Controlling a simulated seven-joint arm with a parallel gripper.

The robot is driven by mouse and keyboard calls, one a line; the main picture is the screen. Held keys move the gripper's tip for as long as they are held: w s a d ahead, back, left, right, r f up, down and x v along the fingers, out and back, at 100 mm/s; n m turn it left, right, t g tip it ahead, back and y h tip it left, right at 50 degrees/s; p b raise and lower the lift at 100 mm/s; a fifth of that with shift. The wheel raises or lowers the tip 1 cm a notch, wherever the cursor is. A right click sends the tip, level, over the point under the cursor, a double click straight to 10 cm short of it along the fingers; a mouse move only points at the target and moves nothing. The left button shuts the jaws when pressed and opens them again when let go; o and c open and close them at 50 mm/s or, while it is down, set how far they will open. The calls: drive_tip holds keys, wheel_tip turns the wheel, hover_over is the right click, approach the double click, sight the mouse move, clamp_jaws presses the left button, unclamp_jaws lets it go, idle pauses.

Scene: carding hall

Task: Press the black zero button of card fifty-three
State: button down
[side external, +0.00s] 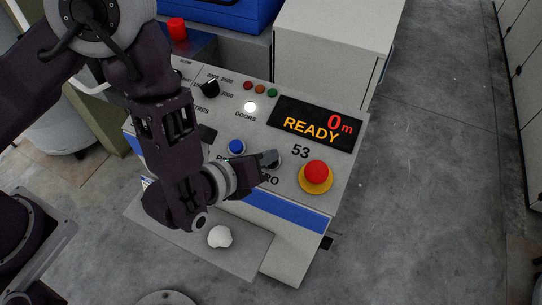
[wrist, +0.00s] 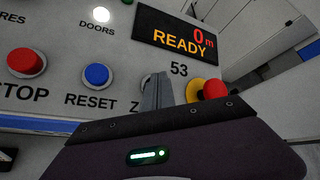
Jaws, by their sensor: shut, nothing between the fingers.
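The console of card 53 (side external: 345,125) has a sloping grey panel, also in the wrist view (wrist: 60,30). Its display (side external: 318,124) reads READY and 0 m; it also shows in the wrist view (wrist: 178,40). My gripper (side external: 270,158) is shut and empty, its fingertips over the ZERO button's place, between the blue button and the red mushroom button. In the wrist view my fingers (wrist: 158,92) cover most of that button and all but the Z of its label. The button's black cap is hidden, and I cannot tell whether the fingertips touch it.
The blue RESET button (wrist: 96,75) is left of my fingers, with a red STOP button (wrist: 26,62) further left. A red mushroom button on a yellow base (side external: 316,173) is close on the right. A white lump (side external: 220,237) lies on the ledge below. Floor at right is clear.

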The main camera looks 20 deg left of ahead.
drive_tip(key=shift+s+r, duration=0.25)
drive_tip(key=shift+r, duration=0.6)
drive_tip(key=r, duration=0.2)
drive_tip(key=s+r, duration=0.1)
drive_tip(key=r, duration=0.1)
drive_tip(key=shift+s+r, duration=0.15)
drive_tip(key=shift+r, duration=0.25)
idle(0.5)
